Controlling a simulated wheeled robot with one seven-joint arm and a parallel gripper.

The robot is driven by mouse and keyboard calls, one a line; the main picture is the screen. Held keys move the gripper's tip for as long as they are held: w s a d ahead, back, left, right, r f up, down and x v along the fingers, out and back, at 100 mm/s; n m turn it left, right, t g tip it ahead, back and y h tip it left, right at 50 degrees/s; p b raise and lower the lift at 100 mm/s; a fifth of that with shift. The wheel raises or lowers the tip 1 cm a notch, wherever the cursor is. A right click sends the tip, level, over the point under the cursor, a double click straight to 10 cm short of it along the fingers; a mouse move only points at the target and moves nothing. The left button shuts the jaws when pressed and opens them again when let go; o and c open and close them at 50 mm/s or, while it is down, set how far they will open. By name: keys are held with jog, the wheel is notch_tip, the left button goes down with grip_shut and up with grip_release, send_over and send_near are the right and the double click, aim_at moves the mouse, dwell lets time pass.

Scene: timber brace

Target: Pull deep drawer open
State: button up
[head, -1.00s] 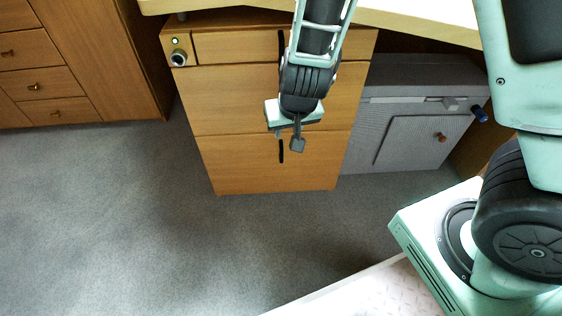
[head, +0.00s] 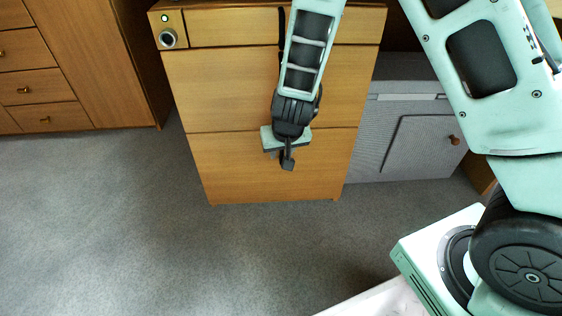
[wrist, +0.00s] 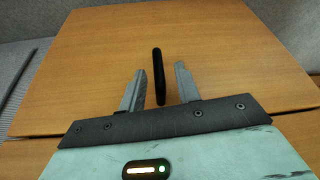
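The wooden drawer cabinet has a shallow top drawer (head: 230,28), a taller middle drawer (head: 218,90) and a deep bottom drawer (head: 235,175). All of them are closed. My gripper (head: 287,160) is in front of the upper part of the bottom drawer and hides its handle in the head view. In the wrist view, the black bar handle (wrist: 157,65) stands out between the two spread grey fingers of my gripper (wrist: 161,72). Gaps show on both sides of the bar, so the fingers do not clamp it. The drawer front (wrist: 225,50) fills most of that view.
A grey cabinet (head: 405,140) with a small door stands right of the drawers. Another wooden drawer unit (head: 40,85) is at the left. The grey carpet (head: 150,240) in front of the drawers is clear.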

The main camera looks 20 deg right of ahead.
jog(key=shift+b+x, duration=0.35)
jog(key=shift+x, duration=0.7)
grip_shut()
jog(key=shift+s, duration=0.1)
